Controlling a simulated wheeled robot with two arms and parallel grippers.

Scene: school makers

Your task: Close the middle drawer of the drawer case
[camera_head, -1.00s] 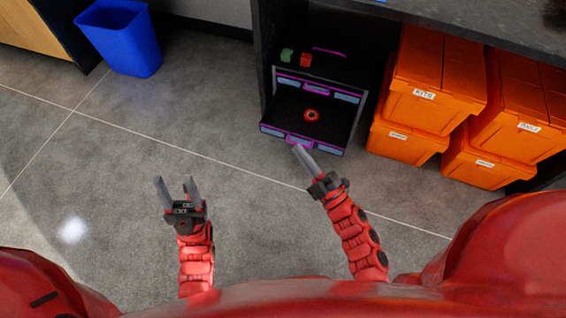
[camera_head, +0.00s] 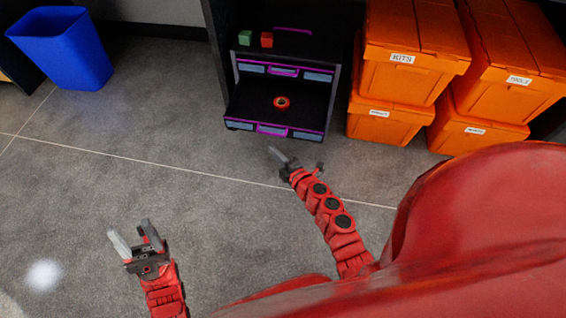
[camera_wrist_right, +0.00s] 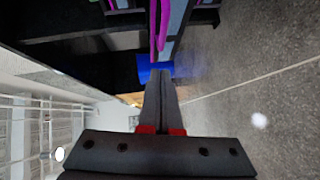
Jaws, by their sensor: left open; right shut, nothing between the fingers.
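The dark drawer case (camera_head: 333,85) with purple trim stands under a counter. Its upper drawer (camera_head: 254,67) is shut. The drawer below it (camera_head: 240,125) is pulled out, with a red ring-shaped item (camera_head: 281,102) lying inside. The pulled-out drawer hides anything lower. My right gripper (camera_head: 275,153) is shut and empty, just in front of the drawer's front, with a small gap in the head view. In the right wrist view, its closed fingers (camera_wrist_right: 160,88) point towards a purple handle (camera_wrist_right: 157,28). My left gripper (camera_head: 131,232) is open and empty over the floor at lower left.
Orange bins (camera_head: 400,75) are stacked to the right of the case. A blue waste bin (camera_head: 65,52) stands at the far left. The floor before the case is clear.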

